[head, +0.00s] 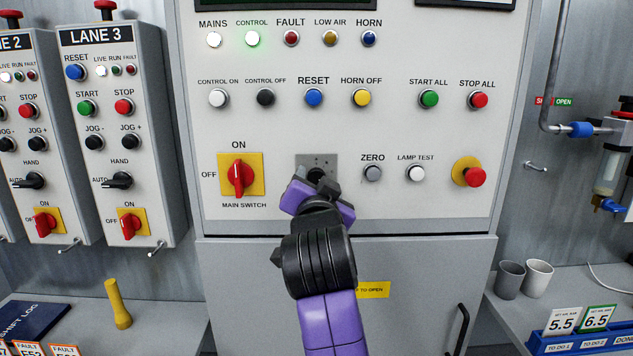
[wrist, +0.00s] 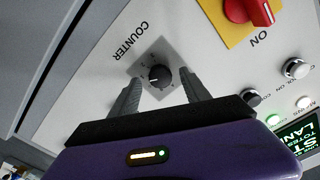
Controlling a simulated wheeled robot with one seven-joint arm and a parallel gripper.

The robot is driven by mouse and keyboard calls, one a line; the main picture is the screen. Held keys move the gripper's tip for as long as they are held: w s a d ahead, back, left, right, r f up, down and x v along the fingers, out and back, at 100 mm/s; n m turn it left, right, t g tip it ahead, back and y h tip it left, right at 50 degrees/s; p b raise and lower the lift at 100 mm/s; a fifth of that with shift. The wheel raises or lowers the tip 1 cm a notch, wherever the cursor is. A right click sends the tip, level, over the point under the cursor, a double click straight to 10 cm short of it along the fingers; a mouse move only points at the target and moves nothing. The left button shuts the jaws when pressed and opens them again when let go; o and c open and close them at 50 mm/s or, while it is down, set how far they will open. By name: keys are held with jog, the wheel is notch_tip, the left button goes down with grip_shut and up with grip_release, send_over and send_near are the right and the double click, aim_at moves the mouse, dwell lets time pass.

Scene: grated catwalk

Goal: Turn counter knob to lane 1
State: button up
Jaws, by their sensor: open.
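The counter knob (wrist: 159,76) is a small round black knob with a white pointer mark, on a grey square plate (wrist: 151,50) lettered COUNTER. In the wrist view the mark points to the left of the picture; the scale marks are too small to read. My gripper (wrist: 161,80) is open, with one finger on each side of the knob and gaps showing. I cannot tell how deep the fingertips reach along it. In the head view my gripper (head: 318,188) covers most of the knob and the lower part of its plate (head: 317,160).
The red main switch (head: 239,175) on its yellow plate sits left of the knob. The ZERO button (head: 373,173), the lamp test button (head: 416,173) and a red emergency button (head: 476,177) are to the right. The LANE 3 box (head: 120,130) hangs at left.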

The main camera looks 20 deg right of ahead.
jog(key=v, duration=0.6)
dwell(0.3)
jog(key=s+a+r+n+t+y, duration=0.2)
jog(key=a+r+n+t+y, duration=0.1)
jog(key=a+r+n+t, duration=0.15)
jog(key=s+f+n+y+p, duration=0.2)
jog(key=s+f+n+y, duration=0.4)
jog(key=s+f, duration=0.9)
jog(key=s+d+f+g+h+p, duration=0.1)
jog(key=s+f, duration=0.3)
jog(key=s, duration=0.6)
jog(key=s+d+f+g+h+p, duration=0.1)
jog(key=s+f, duration=0.4)
jog(key=s, duration=0.5)
jog(key=s+d+f+g+h+p, duration=0.1)
jog(key=s+d+f+g, duration=0.3)
jog(key=s, duration=0.6)
jog(key=shift+s+d+f+m+g+p, duration=0.25)
jog(key=shift+d+f+m+g+p, duration=0.2)
jog(key=shift+p, duration=0.25)
